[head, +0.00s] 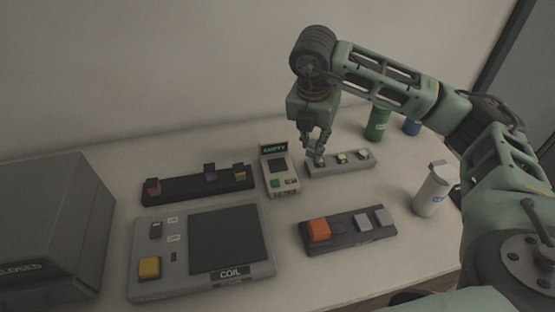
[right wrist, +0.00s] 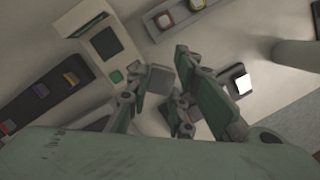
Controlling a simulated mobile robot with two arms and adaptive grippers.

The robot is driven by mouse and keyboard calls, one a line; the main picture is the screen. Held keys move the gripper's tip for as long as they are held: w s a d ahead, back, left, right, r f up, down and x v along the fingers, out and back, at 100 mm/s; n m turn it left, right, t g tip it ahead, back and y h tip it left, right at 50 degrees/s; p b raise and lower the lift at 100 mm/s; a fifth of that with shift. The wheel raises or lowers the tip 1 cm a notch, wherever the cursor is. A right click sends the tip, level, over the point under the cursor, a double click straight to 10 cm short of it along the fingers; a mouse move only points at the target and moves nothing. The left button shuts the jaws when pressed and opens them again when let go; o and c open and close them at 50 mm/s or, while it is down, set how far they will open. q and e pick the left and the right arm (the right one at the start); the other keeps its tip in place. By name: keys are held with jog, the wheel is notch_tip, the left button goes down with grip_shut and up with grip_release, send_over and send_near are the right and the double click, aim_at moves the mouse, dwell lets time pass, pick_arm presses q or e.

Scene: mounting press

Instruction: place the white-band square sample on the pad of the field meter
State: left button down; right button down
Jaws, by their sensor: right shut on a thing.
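The field meter (head: 283,175) is a small pale box in the middle of the table, with a lit display reading EMPTY at its back. In the right wrist view the meter (right wrist: 103,45) lies at upper left, with a dark rectangle and a green square on its top. My right gripper (head: 316,158) is to the right of the meter, above the pale tray's left end. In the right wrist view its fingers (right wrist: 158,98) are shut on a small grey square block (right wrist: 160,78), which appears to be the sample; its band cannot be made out. My left gripper is not in view.
A pale tray (head: 350,168) with several small pieces stands right of the meter. A dark rack (head: 180,191) with banded blocks is left. In front are a COIL unit (head: 262,262) and a dark tray (head: 345,237). A white bottle (head: 435,190) stands right.

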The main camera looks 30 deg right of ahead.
jog(key=w+a+f+p, duration=0.1)
jog(key=w+f, duration=0.1)
jog(key=w, duration=0.1)
jog(key=w+a+f+p, duration=0.1)
jog(key=w+a+f, duration=0.1)
jog(key=w, duration=0.1)
jog(key=w+a+f+p, duration=0.1)
jog(key=w+f, duration=0.1)
jog(key=w, duration=0.1)
jog(key=shift+w+a+f, duration=0.15)
jog(key=shift+w+a, duration=0.15)
jog(key=shift+w, duration=0.05)
jog(key=x, duration=0.1)
jog(key=p+x, duration=0.2)
jog(key=shift+s+a+f, duration=0.15)
jog(key=shift+a+f, duration=0.1)
jog(key=shift+f, duration=0.4)
jog(key=shift+f+b, duration=0.2)
jog(key=shift+b, duration=0.15)
jog(key=c, duration=1.6)
grip_release()
jog(key=shift+o, duration=0.2)
jog(key=shift+r, duration=0.1)
